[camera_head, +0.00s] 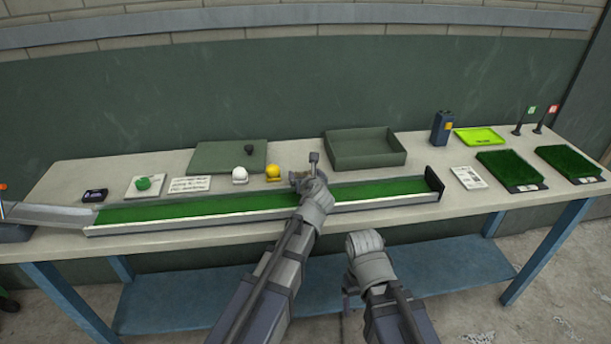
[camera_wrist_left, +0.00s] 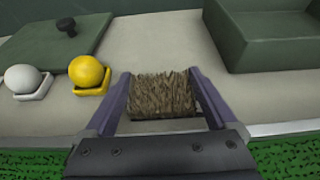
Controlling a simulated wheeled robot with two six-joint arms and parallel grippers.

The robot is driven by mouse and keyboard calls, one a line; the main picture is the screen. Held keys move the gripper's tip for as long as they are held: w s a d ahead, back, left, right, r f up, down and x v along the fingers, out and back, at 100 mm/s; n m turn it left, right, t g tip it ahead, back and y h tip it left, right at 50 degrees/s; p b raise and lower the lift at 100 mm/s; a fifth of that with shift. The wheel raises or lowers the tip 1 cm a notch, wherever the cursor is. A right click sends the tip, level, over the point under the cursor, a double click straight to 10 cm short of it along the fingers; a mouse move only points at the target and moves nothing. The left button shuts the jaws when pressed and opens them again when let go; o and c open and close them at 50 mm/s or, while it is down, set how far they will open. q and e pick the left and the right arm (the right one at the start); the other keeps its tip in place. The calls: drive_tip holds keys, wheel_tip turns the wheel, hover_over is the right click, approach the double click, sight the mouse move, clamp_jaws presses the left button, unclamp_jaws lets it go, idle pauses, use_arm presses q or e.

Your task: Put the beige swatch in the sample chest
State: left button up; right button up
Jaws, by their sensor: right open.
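The beige swatch (camera_wrist_left: 162,95) is a rough, straw-coloured block between the fingers of my left gripper (camera_wrist_left: 160,80) in the left wrist view. Both fingers touch its sides. In the head view my left gripper (camera_head: 308,172) is above the rear edge of the green turf strip, and the swatch is mostly covered. The sample chest (camera_head: 366,163) is an open dark green box behind and right of it; it also shows at the top right of the left wrist view (camera_wrist_left: 270,55). My right gripper (camera_head: 350,287) is in front of the table, its fingers hardly visible.
The chest's likely lid (camera_head: 215,155), with a dark knob, lies flat at the left. White (camera_head: 239,174) and yellow (camera_head: 273,171) balls sit in holders near the swatch. The long turf channel (camera_head: 150,211) crosses the front. Table surface between lid and chest is clear.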

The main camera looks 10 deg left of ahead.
use_arm(q)
drive_tip(key=shift+o, duration=0.5)
drive_tip(key=shift+r, duration=0.15)
drive_tip(key=shift+s+r+p, duration=0.2)
drive_tip(key=shift+p, duration=0.15)
drive_tip(key=p+v, duration=0.4)
drive_tip(key=v, duration=0.7)
drive_tip(key=shift+s+d+r, duration=0.1)
drive_tip(key=shift+s+d, duration=0.1)
drive_tip(key=shift+s, duration=0.05)
